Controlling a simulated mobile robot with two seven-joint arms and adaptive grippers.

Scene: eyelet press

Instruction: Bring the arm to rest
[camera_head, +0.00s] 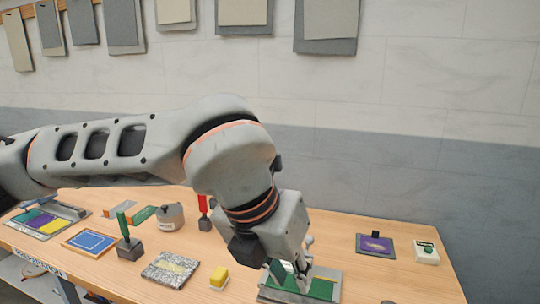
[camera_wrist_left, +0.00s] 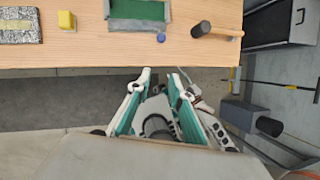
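My left arm reaches in from the left across the head view and bends down near the front right of the table. My left gripper (camera_head: 292,280) hangs at its end and hides part of a green-bedded tray (camera_head: 324,289). In the left wrist view the gripper (camera_wrist_left: 160,78) has its two teal fingers spread, with no object held between them. The fingertips lie just off the table's front edge, over the floor. My right gripper is in neither view.
The wooden table (camera_head: 400,285) holds a yellow block (camera_head: 219,276), a speckled plate (camera_head: 170,268), a green-handled tool (camera_head: 127,240), a blue panel (camera_head: 90,241), a purple pad (camera_head: 375,244) and a white button box (camera_head: 426,253). A dark-headed, wooden-handled tool (camera_wrist_left: 222,31) lies near the edge.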

